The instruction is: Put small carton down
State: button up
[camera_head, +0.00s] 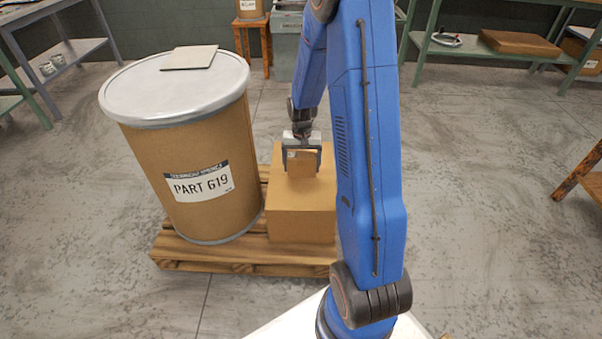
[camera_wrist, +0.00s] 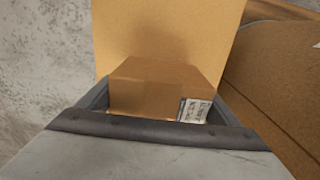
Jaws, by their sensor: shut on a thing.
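The small carton (camera_head: 302,163) is a brown box with a white printed label. My gripper (camera_head: 302,160) is shut on it, with one finger at each side. In the head view it is at the top of a larger brown carton (camera_head: 300,216) on the pallet. In the wrist view the small carton (camera_wrist: 160,90) sits between the fingers, with the larger carton's top (camera_wrist: 165,30) beyond it. I cannot tell whether the small carton touches that top. My blue arm hides the right side of the larger carton.
A tall drum (camera_head: 185,140) labelled PART 619 stands left of the larger carton on the wooden pallet (camera_head: 205,262). A flat grey piece (camera_head: 189,58) lies on its lid. A green shelf (camera_head: 455,48) stands at the back right.

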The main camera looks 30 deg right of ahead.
aim_at(302, 173)
jog(key=shift+f, duration=2.3)
jog(key=shift+f, duration=0.15)
jog(key=o, duration=1.4)
